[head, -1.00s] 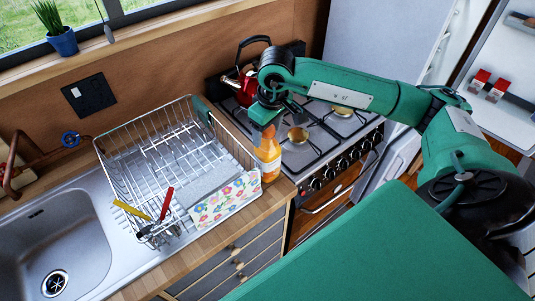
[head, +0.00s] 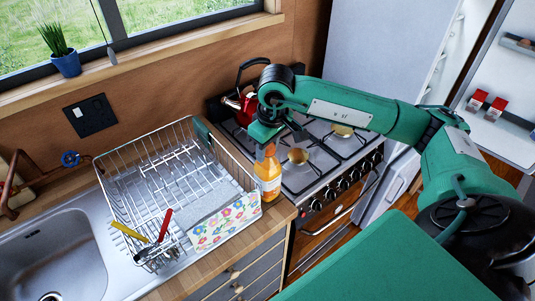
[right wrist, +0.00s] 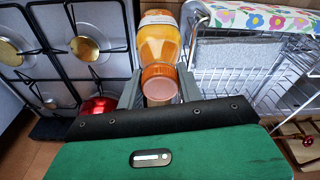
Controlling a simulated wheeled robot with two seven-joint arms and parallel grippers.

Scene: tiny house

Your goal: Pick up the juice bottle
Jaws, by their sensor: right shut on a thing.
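The juice bottle (head: 267,178) is orange with a pale label and stands upright at the counter's edge, between the dish rack and the stove. My right gripper (head: 266,146) is above it, with its fingers down around the bottle's top. In the right wrist view the bottle (right wrist: 159,42) has its orange cap between the two grey fingers of my right gripper (right wrist: 158,92), which is shut on it. I cannot tell whether the bottle's base still touches the counter. My left gripper is not in view.
A wire dish rack (head: 150,165) with a flowered cloth (head: 225,222) and utensils stands just left of the bottle. The gas stove (head: 312,168) with a red kettle (head: 240,103) is on the right. A sink (head: 50,260) is at the lower left.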

